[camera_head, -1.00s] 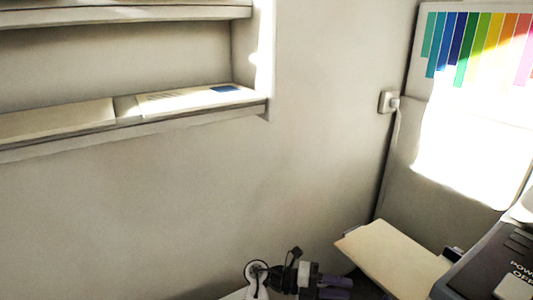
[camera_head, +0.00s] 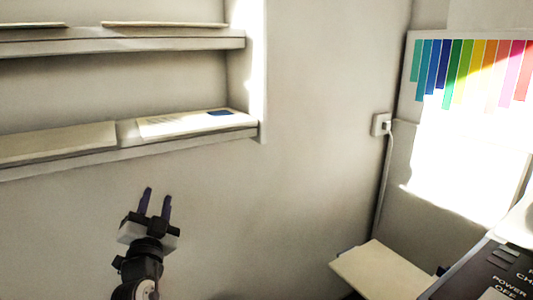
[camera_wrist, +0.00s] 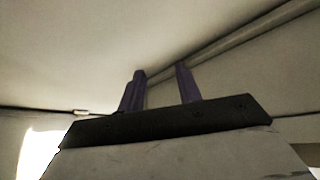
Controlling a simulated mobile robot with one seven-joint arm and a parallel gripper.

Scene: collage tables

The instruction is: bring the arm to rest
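My gripper (camera_head: 156,192) is raised in front of the bare wall in the head view, left of the middle, with its two purple fingers pointing up. The fingers stand apart with nothing between them. In the wrist view the gripper (camera_wrist: 161,76) also shows its two fingers apart and empty, against a pale surface and a long edge. My arm below the wrist runs out of the bottom of the head view.
A wall shelf (camera_head: 190,140) with papers on it is at the upper left, above the gripper. A cream tray-like panel (camera_head: 380,272) and a dark machine (camera_head: 490,265) are at the lower right. A wall socket (camera_head: 381,124) is at the right. The wall between is clear.

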